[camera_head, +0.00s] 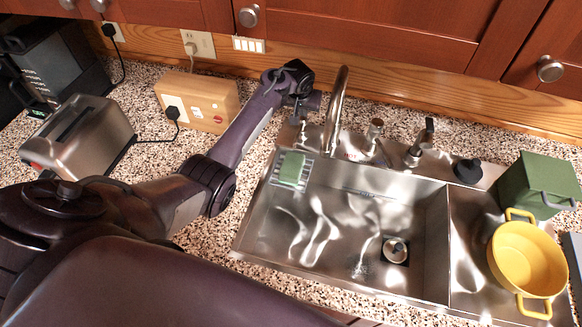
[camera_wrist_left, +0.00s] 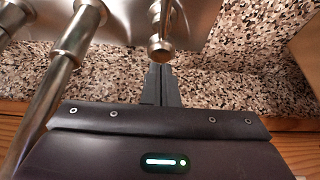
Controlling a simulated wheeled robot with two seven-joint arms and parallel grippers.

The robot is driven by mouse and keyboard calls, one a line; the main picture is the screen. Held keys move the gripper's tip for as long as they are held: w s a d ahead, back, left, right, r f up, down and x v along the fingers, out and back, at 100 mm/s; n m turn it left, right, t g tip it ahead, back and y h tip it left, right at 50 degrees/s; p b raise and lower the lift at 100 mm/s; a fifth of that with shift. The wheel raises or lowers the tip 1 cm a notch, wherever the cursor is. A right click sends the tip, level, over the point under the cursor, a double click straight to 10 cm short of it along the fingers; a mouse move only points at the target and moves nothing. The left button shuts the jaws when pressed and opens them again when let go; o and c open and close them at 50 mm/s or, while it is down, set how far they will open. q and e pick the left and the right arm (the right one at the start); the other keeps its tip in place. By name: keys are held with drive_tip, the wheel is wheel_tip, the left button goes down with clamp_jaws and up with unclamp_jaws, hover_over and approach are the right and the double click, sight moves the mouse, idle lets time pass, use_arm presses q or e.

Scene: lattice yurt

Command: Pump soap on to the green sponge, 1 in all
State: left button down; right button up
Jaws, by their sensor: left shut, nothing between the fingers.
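The green sponge (camera_head: 292,168) lies on a small wire rack (camera_head: 277,183) at the sink's back left corner. My left gripper (camera_head: 303,115) points down behind it, left of the tall faucet. Its dark fingers (camera_wrist_left: 160,72) are together with nothing between them. A metal soap pump (camera_head: 303,134) stands under the gripper and is partly hidden there. Its round metal head (camera_wrist_left: 160,47) shows just beyond the fingertips in the left wrist view. I cannot tell whether the fingers touch it. No soap shows on the sponge. My right gripper is not in view.
The tall faucet (camera_head: 335,112) rises right beside the gripper, with metal fittings (camera_head: 375,130) further right. The steel sink (camera_head: 330,225) is open in front. A yellow pot (camera_head: 527,258) and green box (camera_head: 540,185) stand right. A toaster (camera_head: 80,135) and wooden box (camera_head: 200,101) are left.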

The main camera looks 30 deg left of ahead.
use_arm(q)
drive_tip(key=shift+r, duration=0.1)
idle(0.3)
wheel_tip(320, 180, up, 6)
idle(0.6)
idle(0.5)
